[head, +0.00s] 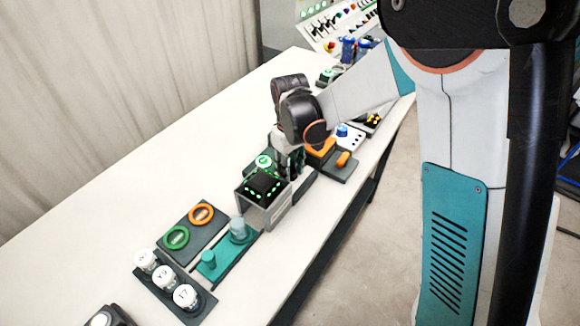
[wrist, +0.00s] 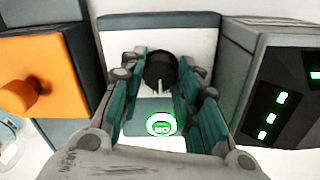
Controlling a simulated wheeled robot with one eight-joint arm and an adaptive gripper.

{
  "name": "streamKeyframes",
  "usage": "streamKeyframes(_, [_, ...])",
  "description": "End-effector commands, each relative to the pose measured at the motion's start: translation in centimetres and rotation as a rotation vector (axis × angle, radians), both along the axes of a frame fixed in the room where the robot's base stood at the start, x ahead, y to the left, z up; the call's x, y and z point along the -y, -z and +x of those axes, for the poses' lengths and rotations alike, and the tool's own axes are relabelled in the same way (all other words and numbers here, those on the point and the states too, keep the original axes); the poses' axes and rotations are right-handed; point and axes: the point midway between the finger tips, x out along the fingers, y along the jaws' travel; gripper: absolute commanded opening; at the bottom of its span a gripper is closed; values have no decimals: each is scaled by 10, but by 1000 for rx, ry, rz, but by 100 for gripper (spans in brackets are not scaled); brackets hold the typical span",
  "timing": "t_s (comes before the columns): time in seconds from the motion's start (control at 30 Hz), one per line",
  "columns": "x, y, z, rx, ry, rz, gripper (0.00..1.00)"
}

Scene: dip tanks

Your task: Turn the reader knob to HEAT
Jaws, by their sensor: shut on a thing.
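In the wrist view the reader knob (wrist: 160,70) is a round black knob on a white panel (wrist: 116,42). A pale pointer line on it points toward the bottom of the picture. My gripper (wrist: 160,82) has its teal fingers on both sides of the knob and is shut on it. No HEAT mark can be read; the fingers hide parts of the panel. A green-lit button (wrist: 164,124) with upside-down lettering sits just below the knob. In the head view my gripper (head: 288,158) is behind the box with green lights, and the knob is hidden there.
A dark box with green lights (wrist: 275,100) stands close at the right in the wrist view, and an orange block (wrist: 35,72) close at the left. In the head view, green and orange rings (head: 201,214) and several white-capped jars (head: 165,277) stand nearer. The table's left side is clear.

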Motion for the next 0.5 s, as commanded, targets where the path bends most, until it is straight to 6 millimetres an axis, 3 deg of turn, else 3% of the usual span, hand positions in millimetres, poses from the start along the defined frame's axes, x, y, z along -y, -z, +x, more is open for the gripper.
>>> streamKeyframes(0.3, [0, 0, 0, 0, -1, 0, 7])
streamKeyframes(0.33, [0, 0, 0, 0, 0, 0, 33])
streamKeyframes(0.4, [0, 0, 0, 0, 0, 0, 49])
streamKeyframes(0.5, [0, 0, 0, 0, 0, 0, 51])
